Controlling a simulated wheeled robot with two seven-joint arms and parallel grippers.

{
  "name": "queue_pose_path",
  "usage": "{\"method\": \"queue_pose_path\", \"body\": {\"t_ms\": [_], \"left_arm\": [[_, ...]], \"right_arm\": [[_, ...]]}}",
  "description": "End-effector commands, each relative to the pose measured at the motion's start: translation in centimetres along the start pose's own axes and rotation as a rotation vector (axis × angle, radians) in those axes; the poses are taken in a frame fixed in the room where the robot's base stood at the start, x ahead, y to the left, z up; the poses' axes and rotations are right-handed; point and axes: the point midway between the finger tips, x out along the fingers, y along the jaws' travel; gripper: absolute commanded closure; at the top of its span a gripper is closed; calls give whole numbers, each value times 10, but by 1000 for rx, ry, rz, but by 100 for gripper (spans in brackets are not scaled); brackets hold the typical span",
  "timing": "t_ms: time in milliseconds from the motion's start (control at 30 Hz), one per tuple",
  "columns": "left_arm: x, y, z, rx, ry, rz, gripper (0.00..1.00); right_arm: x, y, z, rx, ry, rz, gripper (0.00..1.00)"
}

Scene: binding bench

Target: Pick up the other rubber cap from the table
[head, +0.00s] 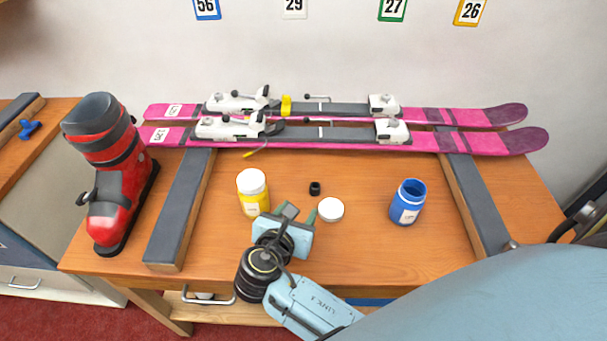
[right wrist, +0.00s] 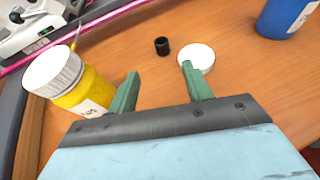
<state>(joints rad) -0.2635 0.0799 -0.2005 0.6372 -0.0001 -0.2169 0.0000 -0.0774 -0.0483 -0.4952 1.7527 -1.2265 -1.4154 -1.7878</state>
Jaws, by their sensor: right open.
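A small black rubber cap (head: 315,188) stands on the wooden table between the yellow jar and a white lid. It also shows in the right wrist view (right wrist: 162,46), beyond my fingertips. My right gripper (head: 302,213) is open and empty, above the table on the near side of the cap. Its two green fingers (right wrist: 163,85) are apart and do not touch the cap. My left gripper is not in view.
A yellow jar with a white lid (head: 253,193) stands left of my right gripper. A loose white lid (head: 331,210) lies close right. An open blue jar (head: 407,202) stands farther right. Pink skis (head: 470,142) lie across the back; a red boot (head: 115,180) stands left.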

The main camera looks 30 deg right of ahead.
Motion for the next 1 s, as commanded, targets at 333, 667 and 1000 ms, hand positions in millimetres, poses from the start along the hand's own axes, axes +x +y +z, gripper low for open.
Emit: {"method": "queue_pose_path", "body": {"t_ms": [333,667,1000], "left_arm": [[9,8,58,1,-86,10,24],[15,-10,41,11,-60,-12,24],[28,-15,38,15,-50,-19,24]], "right_arm": [[63,0,0,1,-2,-2,50],[87,0,1,2,-1,-2,50],[130,0,3,2,0,-2,50]]}}
